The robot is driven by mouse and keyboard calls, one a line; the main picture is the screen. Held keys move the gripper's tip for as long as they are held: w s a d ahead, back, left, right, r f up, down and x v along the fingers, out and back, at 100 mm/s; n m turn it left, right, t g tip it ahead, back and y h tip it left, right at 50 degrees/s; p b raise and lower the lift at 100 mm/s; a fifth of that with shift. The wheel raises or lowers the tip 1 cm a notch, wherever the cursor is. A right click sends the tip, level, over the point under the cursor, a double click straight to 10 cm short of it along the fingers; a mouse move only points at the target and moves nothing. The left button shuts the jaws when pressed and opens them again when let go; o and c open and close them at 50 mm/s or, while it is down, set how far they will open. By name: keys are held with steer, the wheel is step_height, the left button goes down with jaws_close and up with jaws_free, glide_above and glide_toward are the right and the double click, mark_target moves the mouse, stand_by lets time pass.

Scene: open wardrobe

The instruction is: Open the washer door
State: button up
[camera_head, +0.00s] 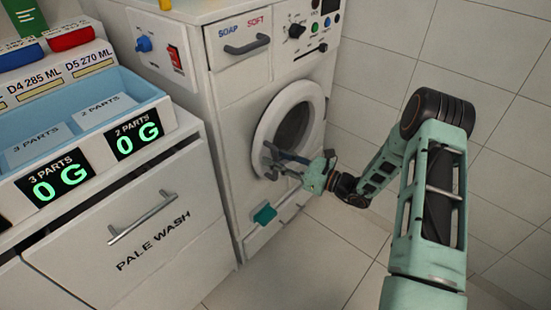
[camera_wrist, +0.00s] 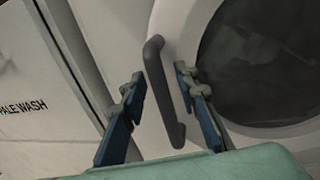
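The washer (camera_head: 225,115) is a white machine with a round front door (camera_head: 259,128). The door has a white ring and dark glass, and it looks closed. In the wrist view the door's white ring (camera_wrist: 170,25) and dark glass (camera_wrist: 265,60) fill the right side. A dark grey bar handle (camera_wrist: 163,92) stands on the door's left side. My gripper (camera_head: 272,158) is in front of the door's lower left. In the wrist view my gripper (camera_wrist: 160,92) is open, with one blue-grey finger on each side of the handle. I cannot tell whether either finger touches it.
A white cabinet marked PALE WASH (camera_head: 150,230) with a bar handle stands left of the washer. A blue tray (camera_head: 150,85) with scale displays sits above it. A teal piece (camera_head: 264,214) is low on the washer. Tiled floor (camera_head: 310,260) in front is clear.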

jaws_close()
steer(key=shift+d, duration=0.1)
